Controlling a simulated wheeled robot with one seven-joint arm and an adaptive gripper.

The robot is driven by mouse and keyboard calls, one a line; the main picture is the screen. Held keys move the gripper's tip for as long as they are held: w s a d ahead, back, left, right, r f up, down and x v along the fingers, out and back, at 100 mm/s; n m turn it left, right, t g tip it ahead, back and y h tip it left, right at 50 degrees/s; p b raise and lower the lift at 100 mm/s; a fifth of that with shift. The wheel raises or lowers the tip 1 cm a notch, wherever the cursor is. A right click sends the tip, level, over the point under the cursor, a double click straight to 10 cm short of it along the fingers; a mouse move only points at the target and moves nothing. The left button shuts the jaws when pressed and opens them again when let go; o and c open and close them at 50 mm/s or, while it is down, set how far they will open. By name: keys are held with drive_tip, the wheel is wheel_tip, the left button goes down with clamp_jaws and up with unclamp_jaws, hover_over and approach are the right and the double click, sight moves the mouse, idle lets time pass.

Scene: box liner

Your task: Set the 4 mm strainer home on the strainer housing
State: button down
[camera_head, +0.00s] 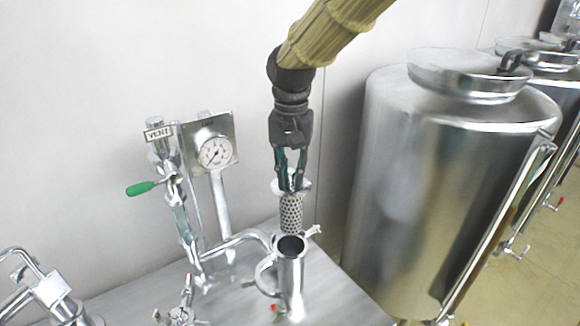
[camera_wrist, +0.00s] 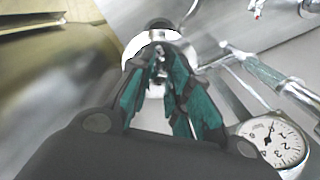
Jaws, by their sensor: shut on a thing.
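The strainer (camera_head: 291,213) is a perforated metal cylinder with a wider rim at its top. My gripper (camera_head: 290,187) is shut on it at the top and holds it roughly upright. The strainer housing (camera_head: 290,272) is an open-topped steel cylinder on the steel table. In the head view the strainer's lower end shows just above the housing's dark mouth; I cannot tell whether it is exactly over it. In the wrist view my gripper (camera_wrist: 165,85) has its teal fingers close together, with the bright strainer rim (camera_wrist: 140,52) beyond them. The strainer's lower body is hidden there.
A pressure gauge (camera_head: 214,152) and a vent valve with a green handle (camera_head: 140,188) stand left of the housing. Pipes (camera_head: 235,242) join it on that side. A large steel tank (camera_head: 440,190) stands on the right. The table's front right is bare (camera_head: 345,300).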

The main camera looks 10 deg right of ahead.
sight(292, 183)
drive_tip(key=shift+s+f+b, duration=0.1)
drive_tip(key=shift+f+b, duration=0.55)
drive_tip(key=shift+f, duration=0.1)
wheel_tip(292, 183, down, 3)
drive_tip(key=b, duration=0.3)
drive_tip(key=shift+f, duration=0.1)
wheel_tip(292, 183, down, 14)
drive_tip(key=b, duration=0.4)
drive_tip(key=shift+f+b, duration=0.15)
drive_tip(key=shift+b, duration=0.25)
idle(0.5)
drive_tip(key=shift+f, duration=0.3)
idle(0.7)
drive_tip(key=c, duration=1.3)
unclamp_jaws()
drive_tip(key=shift+s, duration=0.1)
drive_tip(key=shift+o, duration=0.2)
